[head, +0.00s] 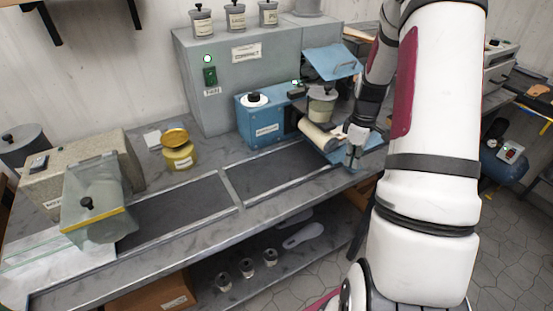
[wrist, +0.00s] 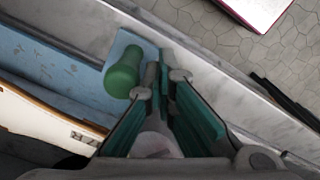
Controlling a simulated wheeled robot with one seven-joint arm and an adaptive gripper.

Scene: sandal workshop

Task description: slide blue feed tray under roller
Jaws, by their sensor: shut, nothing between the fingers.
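The blue feed tray (head: 372,160) lies at the bench front below the cream roller (head: 318,134) of the blue machine (head: 262,120). In the wrist view the tray (wrist: 45,58) runs in from the left and ends in a tab with a green handle (wrist: 123,74). My gripper (head: 354,158) is low over the tray's front end. In the wrist view my gripper (wrist: 165,75) is shut and empty, its fingertips close beside the handle on the right. I cannot tell if they touch it. The arm and gripper hide part of the tray in the head view.
A dark belt panel (head: 275,172) lies left of the roller. A yellow jar (head: 178,152) and a clear guard (head: 95,205) stand further left. The bench's front edge (wrist: 225,97) is close to my fingers. The tiled floor beyond it is mostly open.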

